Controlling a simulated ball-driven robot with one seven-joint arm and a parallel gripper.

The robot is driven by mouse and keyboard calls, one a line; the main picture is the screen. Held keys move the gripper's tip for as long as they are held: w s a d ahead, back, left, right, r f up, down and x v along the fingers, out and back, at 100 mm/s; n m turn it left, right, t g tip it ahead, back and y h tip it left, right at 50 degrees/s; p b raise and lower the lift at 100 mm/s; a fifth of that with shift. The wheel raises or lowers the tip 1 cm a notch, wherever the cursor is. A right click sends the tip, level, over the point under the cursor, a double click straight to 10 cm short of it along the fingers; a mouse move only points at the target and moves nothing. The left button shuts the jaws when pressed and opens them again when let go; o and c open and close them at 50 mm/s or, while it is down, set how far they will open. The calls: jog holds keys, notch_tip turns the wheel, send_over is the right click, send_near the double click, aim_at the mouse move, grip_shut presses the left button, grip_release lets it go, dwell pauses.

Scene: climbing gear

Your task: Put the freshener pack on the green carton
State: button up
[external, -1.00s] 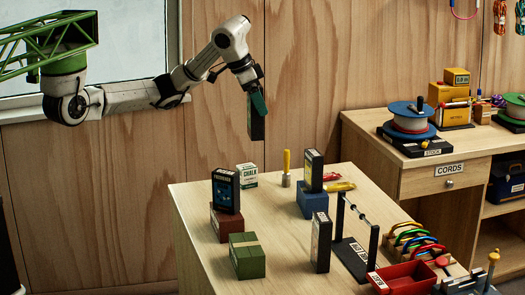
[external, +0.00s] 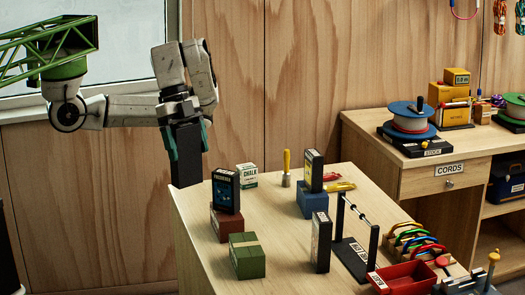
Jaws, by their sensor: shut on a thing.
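The green carton (external: 247,263) sits near the table's front left, with a pale band across its bare top. My gripper (external: 186,148) is shut on a dark upright pack (external: 186,168), with teal fingers on both sides of it. The pack is up in the air by the table's back left corner, left of and well above the green carton. Its label is not visible, so I cannot tell by print whether it is the freshener pack. Similar dark packs stand on a red carton (external: 225,222), on a blue carton (external: 312,205) and on the table (external: 321,242).
A white and green chalk box (external: 247,175) stands behind the red carton. A yellow-handled tool (external: 286,168) stands at the back. A black stand with a bar (external: 352,255) and a red tray (external: 403,279) are at the right. The air above the green carton is clear.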

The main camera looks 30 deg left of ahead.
aim_at(191, 175)
notch_tip(191, 175, down, 5)
jog(key=shift+r, duration=0.1)
jog(key=w+d+f+p, duration=0.2)
jog(key=w+d+f, duration=0.7)
jog(key=d+f, duration=0.2)
jog(key=shift+f, duration=1.1)
jog(key=shift+f, duration=0.15)
jog(key=o, duration=1)
jog(key=b+v, duration=0.1)
jog(key=v, duration=1.1)
jog(key=shift+s+a, duration=0.1)
